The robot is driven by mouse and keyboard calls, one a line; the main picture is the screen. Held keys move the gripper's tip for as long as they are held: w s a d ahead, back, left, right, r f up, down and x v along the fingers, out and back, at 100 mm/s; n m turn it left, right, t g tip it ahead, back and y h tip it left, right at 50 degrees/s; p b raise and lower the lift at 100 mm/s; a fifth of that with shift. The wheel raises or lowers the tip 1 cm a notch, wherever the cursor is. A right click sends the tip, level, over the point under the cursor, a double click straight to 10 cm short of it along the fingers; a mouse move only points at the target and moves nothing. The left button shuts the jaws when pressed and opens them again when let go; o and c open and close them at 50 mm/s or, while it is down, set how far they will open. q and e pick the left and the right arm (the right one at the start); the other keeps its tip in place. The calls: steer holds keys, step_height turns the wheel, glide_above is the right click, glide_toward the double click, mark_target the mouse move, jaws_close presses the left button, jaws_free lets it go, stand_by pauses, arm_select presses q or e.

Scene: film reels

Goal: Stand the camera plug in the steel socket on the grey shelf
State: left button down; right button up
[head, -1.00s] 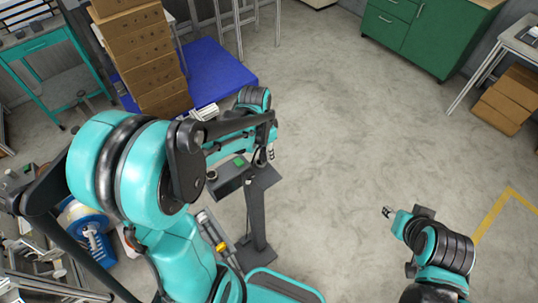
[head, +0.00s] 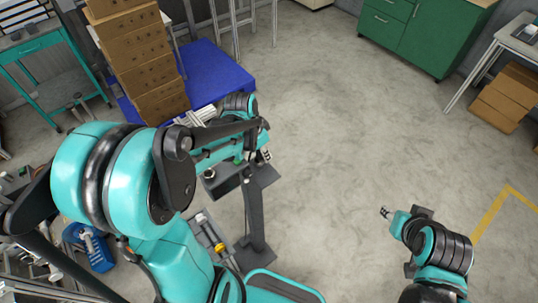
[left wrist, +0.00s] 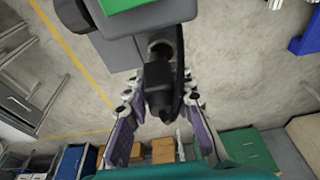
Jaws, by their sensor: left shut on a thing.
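In the left wrist view the black camera plug (left wrist: 158,92) is between the fingers of my left gripper (left wrist: 160,122), which is shut on it. The steel socket (left wrist: 160,46) is a round ring on the grey shelf (left wrist: 118,52), just beyond the plug's far end. Its mouth shows partly empty; I cannot tell whether plug and socket touch. In the head view my left gripper (head: 265,156) is small beside the shelf (head: 222,184), and the plug cannot be made out. My right gripper (head: 386,212) hangs over bare floor, away from the shelf; its jaw opening is too small to judge.
A green pad (left wrist: 135,4) lies on the shelf near the socket. A dark post (head: 254,220) stands below. Stacked cardboard boxes (head: 135,55) stand by a blue platform (head: 215,72) behind. The floor to the right is open, with a green cabinet (head: 425,35) at the back.

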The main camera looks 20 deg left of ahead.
arm_select(q)
steer(key=shift+a+f, duration=0.4)
steer(key=shift+a, duration=0.2)
steer(key=shift+d, duration=0.1)
arm_select(e)
steer(key=shift+a+f, duration=0.25)
steer(key=shift+f, duration=0.05)
arm_select(q)
steer(key=c, duration=1.5)
jaws_free()
steer(key=shift+o, duration=1.4)
steer(key=shift+w+d, duration=0.1)
steer(key=shift+w, duration=0.05)
arm_select(e)
steer(key=shift+w, duration=0.3)
